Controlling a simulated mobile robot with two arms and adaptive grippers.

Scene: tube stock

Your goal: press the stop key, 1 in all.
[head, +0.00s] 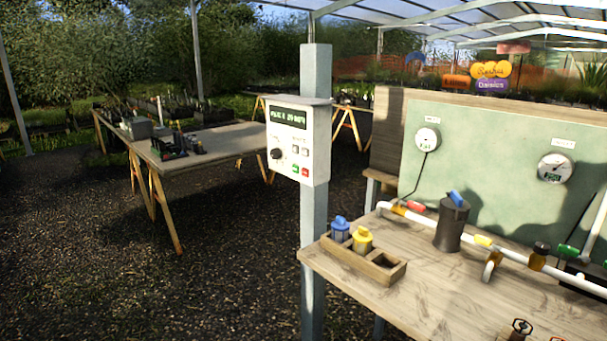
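A white control box (299,143) is fixed to a grey post in the middle of the head view. Its face carries a dark display (288,117) with green characters too small to read surely. Below are a black knob (275,154), small grey keys (300,151), a green key (295,167) and a red key (305,170). The key labels are too small to read, so I cannot tell for certain which is the stop key; the red one is in plain sight. Neither of my grippers is in view, and nothing touches the box.
The post (314,235) stands at the left end of a wooden bench (400,295). The bench holds a wooden tray (340,262) with blue and yellow capped pieces, a dark canister (452,225) and white piping (510,255). Gravel floor (220,265) left of the post is clear.

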